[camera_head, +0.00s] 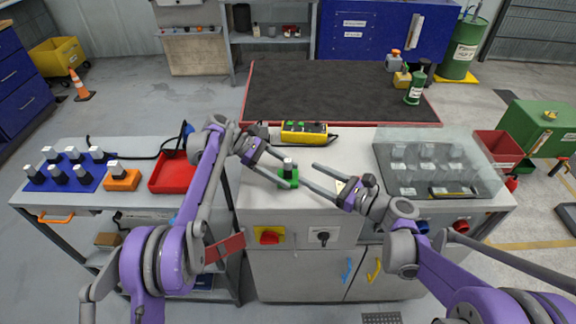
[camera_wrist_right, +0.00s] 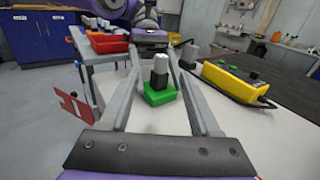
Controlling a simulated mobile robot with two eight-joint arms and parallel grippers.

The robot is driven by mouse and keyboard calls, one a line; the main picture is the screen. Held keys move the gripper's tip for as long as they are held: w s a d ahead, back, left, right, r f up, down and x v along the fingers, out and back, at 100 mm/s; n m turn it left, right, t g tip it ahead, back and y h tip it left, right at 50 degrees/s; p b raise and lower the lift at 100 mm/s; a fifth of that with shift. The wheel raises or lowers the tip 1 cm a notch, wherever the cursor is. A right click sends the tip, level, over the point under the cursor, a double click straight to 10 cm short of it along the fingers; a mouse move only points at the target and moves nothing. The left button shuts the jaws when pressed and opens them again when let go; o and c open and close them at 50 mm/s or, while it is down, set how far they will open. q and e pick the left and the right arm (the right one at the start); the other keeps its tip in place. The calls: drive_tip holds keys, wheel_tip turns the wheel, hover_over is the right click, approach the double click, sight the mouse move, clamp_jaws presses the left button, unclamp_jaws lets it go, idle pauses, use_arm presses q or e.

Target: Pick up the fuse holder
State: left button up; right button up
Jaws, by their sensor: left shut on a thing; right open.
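The right wrist view shows the fuse holder (camera_wrist_right: 160,70) and green base (camera_wrist_right: 159,94) between my right fingers. My left gripper (camera_head: 288,173) reaches in from the left and is shut on the fuse holder; the exact contact is partly hidden. In the right wrist view my left gripper (camera_wrist_right: 150,42) is behind it. My right gripper (camera_head: 309,174) is open and empty, its fingertips just right of the base.
A yellow control box (camera_head: 304,132) lies behind. A clear cover (camera_head: 440,160) encloses several holders at right. At left are a red tray (camera_head: 172,176), an orange base (camera_head: 122,181) and a blue tray (camera_head: 45,184) with several holders.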

sight(288, 168)
drive_tip(key=shift+w+a, duration=0.2)
drive_tip(key=shift+w, duration=0.15)
drive_tip(key=x, duration=1.1)
drive_tip(key=shift+w+a+r, duration=0.1)
drive_tip(key=shift+a+r, duration=0.05)
drive_tip(key=shift+a, duration=0.05)
clamp_jaws()
